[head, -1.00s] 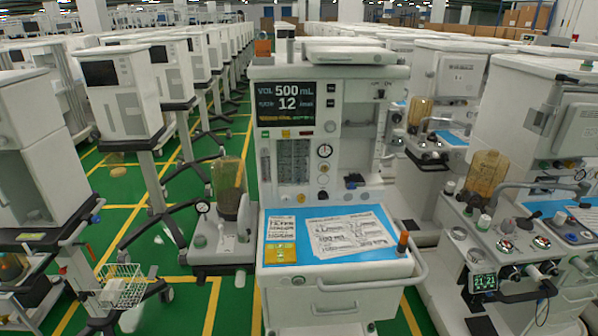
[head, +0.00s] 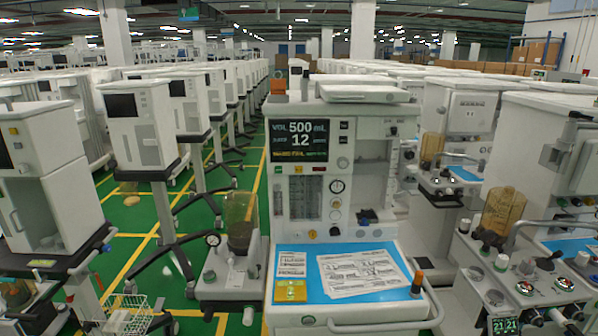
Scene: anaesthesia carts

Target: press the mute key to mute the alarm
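An anaesthesia cart (head: 352,315) stands right of centre in the head view, facing me. Its dark screen (head: 299,142) reads "VOL 500 mL" and "12", with a yellow line of text too small to read below. Two small dark keys (head: 344,132) sit one above the other just right of the screen, with a round knob below them. Their labels are too small to read, so I cannot tell which key is mute. An orange block (head: 277,87) sits on top of the cart at the left. My gripper is not in view.
A blue work surface (head: 395,291) with printed sheets (head: 360,270) and a yellow card juts out below the panel. A front handle (head: 432,305) curves at its right. Other carts stand close on both sides. Green floor (head: 125,215) shows at left.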

